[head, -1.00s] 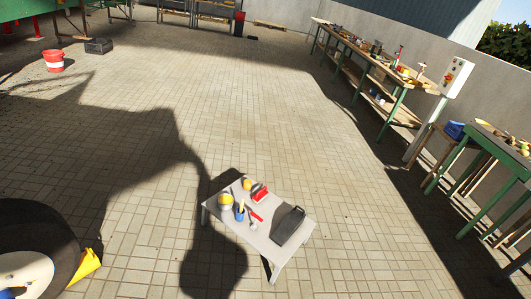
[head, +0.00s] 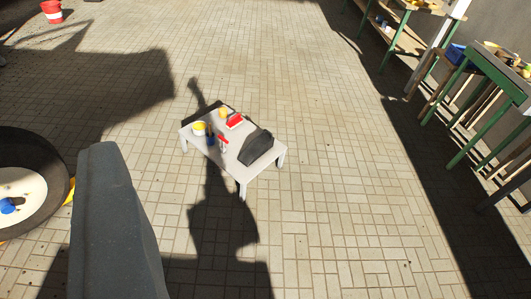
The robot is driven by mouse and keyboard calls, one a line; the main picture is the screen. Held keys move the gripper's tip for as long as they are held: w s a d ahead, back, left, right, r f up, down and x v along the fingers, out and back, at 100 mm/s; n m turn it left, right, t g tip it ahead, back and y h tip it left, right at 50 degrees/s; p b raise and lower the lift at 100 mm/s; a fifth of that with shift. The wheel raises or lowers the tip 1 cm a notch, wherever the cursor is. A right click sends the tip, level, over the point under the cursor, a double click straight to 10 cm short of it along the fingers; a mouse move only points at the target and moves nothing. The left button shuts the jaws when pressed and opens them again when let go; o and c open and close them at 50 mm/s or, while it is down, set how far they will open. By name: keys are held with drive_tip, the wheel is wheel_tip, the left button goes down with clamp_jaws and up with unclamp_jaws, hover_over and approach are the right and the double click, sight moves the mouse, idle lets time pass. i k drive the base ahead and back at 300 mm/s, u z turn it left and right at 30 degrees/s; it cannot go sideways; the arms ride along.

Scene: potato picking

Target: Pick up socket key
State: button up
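A small light-grey table (head: 232,164) stands on the paving near the middle of the head view. On it are a yellow-and-white pot (head: 199,128), a blue container (head: 210,139), a small yellow item (head: 224,112), a red item (head: 236,121), a small red-and-white item (head: 223,142) and a dark grey case (head: 256,147). I cannot make out which item, if any, is the socket key; they are too small. A large dark grey tapered form fills the lower left foreground, probably part of my own arm. My gripper's fingertips do not show.
A green-framed bench (head: 480,120) holding tools stands at the right. A red-and-white bucket (head: 52,12) is at top left. The paving between table and bench is clear.

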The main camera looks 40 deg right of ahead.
sight(223, 149)
drive_tip(key=z, duration=0.3)
drive_tip(key=i, duration=0.65)
drive_tip(key=z, duration=0.55)
drive_tip(key=i, duration=2.6)
drive_tip(key=u, duration=0.25)
